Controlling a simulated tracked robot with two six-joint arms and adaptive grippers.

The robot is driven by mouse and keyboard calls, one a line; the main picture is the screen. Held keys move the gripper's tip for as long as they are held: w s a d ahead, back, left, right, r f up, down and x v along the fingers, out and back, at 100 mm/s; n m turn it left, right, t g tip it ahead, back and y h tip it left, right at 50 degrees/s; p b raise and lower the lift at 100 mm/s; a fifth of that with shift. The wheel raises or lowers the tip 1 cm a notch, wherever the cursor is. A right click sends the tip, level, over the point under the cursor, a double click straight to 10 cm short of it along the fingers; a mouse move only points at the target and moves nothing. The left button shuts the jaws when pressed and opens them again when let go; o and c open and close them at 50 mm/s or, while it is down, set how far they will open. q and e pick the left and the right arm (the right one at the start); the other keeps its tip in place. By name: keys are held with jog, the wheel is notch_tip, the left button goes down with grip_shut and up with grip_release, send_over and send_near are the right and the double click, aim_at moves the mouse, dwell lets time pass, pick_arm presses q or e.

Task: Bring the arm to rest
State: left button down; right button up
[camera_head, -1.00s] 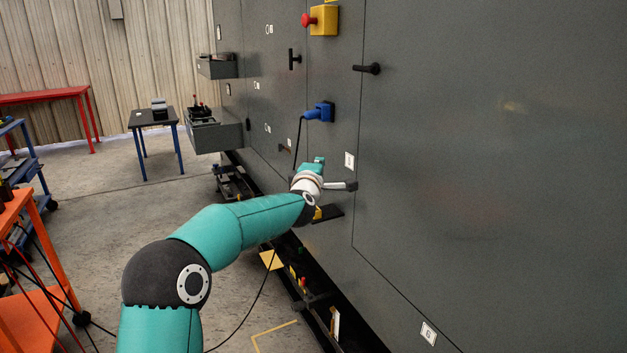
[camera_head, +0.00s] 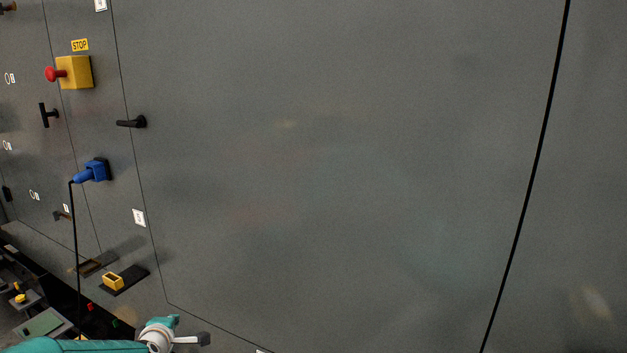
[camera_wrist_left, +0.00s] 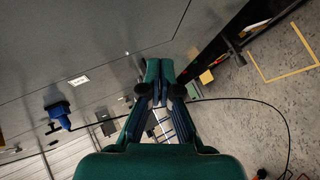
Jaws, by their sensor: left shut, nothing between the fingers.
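My left arm enters the head view along the bottom left edge. Its teal and white wrist (camera_head: 157,336) shows low in front of the grey cabinet wall (camera_head: 330,170), and its fingers cannot be made out there. In the left wrist view my left gripper (camera_wrist_left: 159,72) has its two green fingers together at the tips, with nothing between them. The cabinet face is beyond and to the left of the fingers in that view. My right gripper is in neither view.
A blue plug (camera_head: 92,171) with a hanging black cable, a yellow stop box (camera_head: 75,72) and a black handle (camera_head: 133,122) stick out from the cabinet. A yellow part (camera_head: 113,281) sits low. Open floor (camera_wrist_left: 270,110) lies right in the wrist view.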

pick_arm(q)
jog(key=s+d+f+m+g+h+p, duration=0.35)
jog(key=s+d+f+m+g, duration=0.25)
jog(key=s+d+f, duration=0.95)
jog(key=s+d+f+m+g+h, duration=0.1)
jog(key=s+d+f+m, duration=0.1)
jog(key=s, duration=0.5)
jog(key=s+d+f+m+g+h, duration=0.1)
jog(key=s+d+f+m+g, duration=0.1)
jog(key=s+m, duration=0.3)
jog(key=s+d+f+m+g+h, duration=0.1)
jog(key=s+d+m+g, duration=0.1)
jog(key=s, duration=0.8)
jog(key=shift+s+d+f+m, duration=0.25)
jog(key=shift+d+f+m, duration=0.2)
jog(key=shift+m, duration=0.35)
jog(key=shift+p, duration=0.3)
